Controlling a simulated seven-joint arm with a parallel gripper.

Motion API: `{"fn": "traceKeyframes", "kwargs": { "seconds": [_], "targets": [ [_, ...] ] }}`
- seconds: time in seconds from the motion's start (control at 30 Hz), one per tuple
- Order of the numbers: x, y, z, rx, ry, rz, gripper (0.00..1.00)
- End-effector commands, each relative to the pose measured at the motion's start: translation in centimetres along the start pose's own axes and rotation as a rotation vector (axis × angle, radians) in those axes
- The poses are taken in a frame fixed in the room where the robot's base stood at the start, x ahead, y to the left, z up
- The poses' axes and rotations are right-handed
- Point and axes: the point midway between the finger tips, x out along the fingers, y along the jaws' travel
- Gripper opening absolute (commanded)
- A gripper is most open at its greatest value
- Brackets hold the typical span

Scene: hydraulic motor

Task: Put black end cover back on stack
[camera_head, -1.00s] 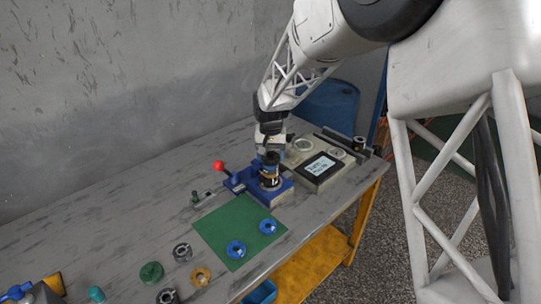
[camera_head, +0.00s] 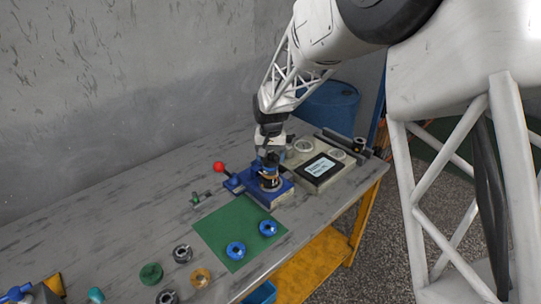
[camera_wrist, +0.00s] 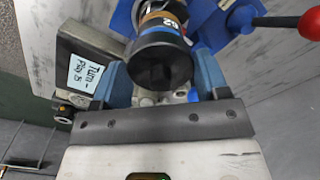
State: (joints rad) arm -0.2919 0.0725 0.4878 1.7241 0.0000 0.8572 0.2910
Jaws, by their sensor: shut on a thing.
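The black end cover (camera_wrist: 162,68) is between the blue fingers of my gripper (camera_wrist: 165,80), which is shut on it. In the wrist view its round black end faces the camera. Directly beyond it is the stack (camera_wrist: 160,20), with an orange band and a "B2" label. I cannot tell where cover and stack meet, or whether they are fully seated. In the head view my gripper (camera_head: 270,158) is right above the stack, upright over the blue fixture (camera_head: 280,194); the fingers and wrist hide much of the cover.
A red-knobbed lever (camera_head: 219,167) stands left of the fixture. Two blue rings (camera_head: 235,251) lie on the green mat (camera_head: 215,228). Several loose rings lie at the front left.

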Motion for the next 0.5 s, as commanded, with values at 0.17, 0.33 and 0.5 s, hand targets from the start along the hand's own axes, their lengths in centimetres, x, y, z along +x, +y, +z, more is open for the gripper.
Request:
{"fn": "traceKeyframes", "kwargs": {
  "seconds": [0.17, 0.33, 0.5],
  "targets": [
    [0.23, 0.0, -0.02, 0.0, 0.001, 0.0, 0.34],
    [0.38, -0.01, -0.02, 0.0, 0.001, 0.0, 0.34],
    [0.4, 0.0, -0.02, 0.0, 0.001, 0.0, 0.34]
  ]
}}
